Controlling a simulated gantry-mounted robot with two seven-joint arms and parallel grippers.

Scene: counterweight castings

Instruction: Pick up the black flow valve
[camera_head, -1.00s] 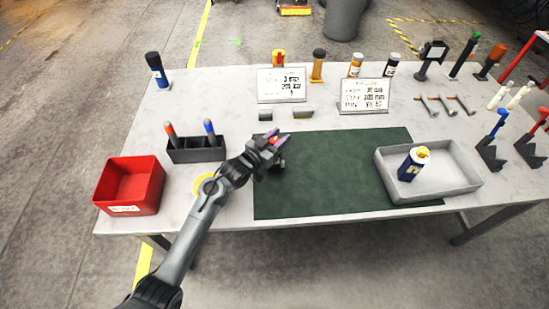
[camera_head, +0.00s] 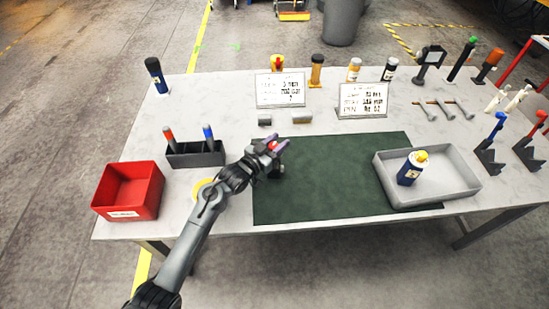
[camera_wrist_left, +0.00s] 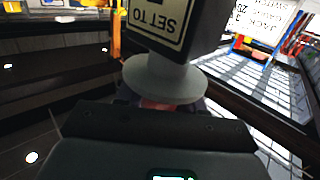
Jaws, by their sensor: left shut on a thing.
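My left gripper (camera_head: 274,148) is over the left part of the dark green mat (camera_head: 335,170). It is shut on a dark upright thing with a red part, which I take to be the black flow valve (camera_head: 278,170); the fingers hide much of it. In the left wrist view the black flow valve (camera_wrist_left: 196,22) shows as a black block with a white "SET TO" label above a pale grey disc. A reddish part shows below the disc at the jaws. Whether its base touches the mat, I cannot tell. My right gripper is not in view.
A red bin (camera_head: 128,190) and a dark holder (camera_head: 196,154) with two pens stand left. A grey tray (camera_head: 455,188) holding a blue bottle (camera_head: 411,170) is right. Sign cards (camera_head: 280,89) and bottles line the back. The mat's middle is clear.

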